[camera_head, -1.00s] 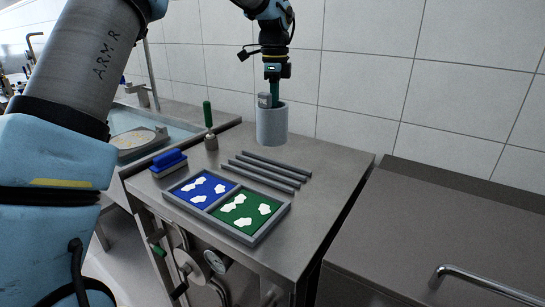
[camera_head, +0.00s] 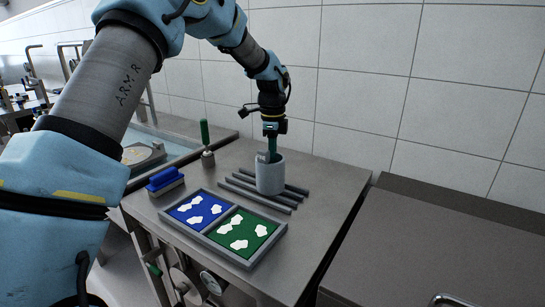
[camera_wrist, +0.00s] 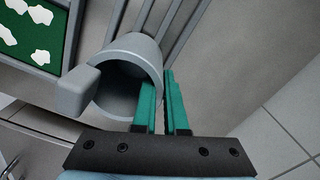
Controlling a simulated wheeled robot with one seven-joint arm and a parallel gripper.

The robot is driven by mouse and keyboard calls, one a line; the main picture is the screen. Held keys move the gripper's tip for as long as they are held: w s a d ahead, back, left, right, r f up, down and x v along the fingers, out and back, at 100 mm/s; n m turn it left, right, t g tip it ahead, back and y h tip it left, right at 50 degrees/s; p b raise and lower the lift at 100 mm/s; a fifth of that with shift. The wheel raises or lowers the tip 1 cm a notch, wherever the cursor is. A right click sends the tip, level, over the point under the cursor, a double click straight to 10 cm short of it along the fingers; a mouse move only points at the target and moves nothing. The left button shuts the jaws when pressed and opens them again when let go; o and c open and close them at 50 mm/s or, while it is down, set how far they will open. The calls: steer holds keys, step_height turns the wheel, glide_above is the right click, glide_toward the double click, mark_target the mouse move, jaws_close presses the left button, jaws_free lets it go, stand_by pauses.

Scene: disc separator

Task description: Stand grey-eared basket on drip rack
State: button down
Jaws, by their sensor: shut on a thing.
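The grey-eared basket (camera_head: 270,177) is a grey open-topped cylinder with a block-like ear (camera_wrist: 77,92) at its rim. It is upright over the bars of the drip rack (camera_head: 240,190), at or very near bar height; I cannot tell whether its base touches them. In the wrist view the rack bars (camera_wrist: 186,22) run behind the basket (camera_wrist: 140,50). My gripper (camera_head: 270,150) is shut on the basket's wall, with one teal finger inside the rim and one outside; the fingers also show in the wrist view (camera_wrist: 162,105). The basket's base is hidden in the wrist view.
A grey tray (camera_head: 212,239) with blue and green halves holding white pieces lies in front of the rack. A blue brush (camera_head: 165,181) and a green-handled tool (camera_head: 206,145) stand left. The steel top right of the rack is clear; a tiled wall is behind.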

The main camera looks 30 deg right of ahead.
steer(key=c, duration=1.4)
jaws_free()
steer(key=shift+f, duration=0.1)
steer(key=o, duration=0.4)
steer(key=shift+o, duration=0.2)
step_height(320, 180, up, 12)
steer(key=b, duration=0.2)
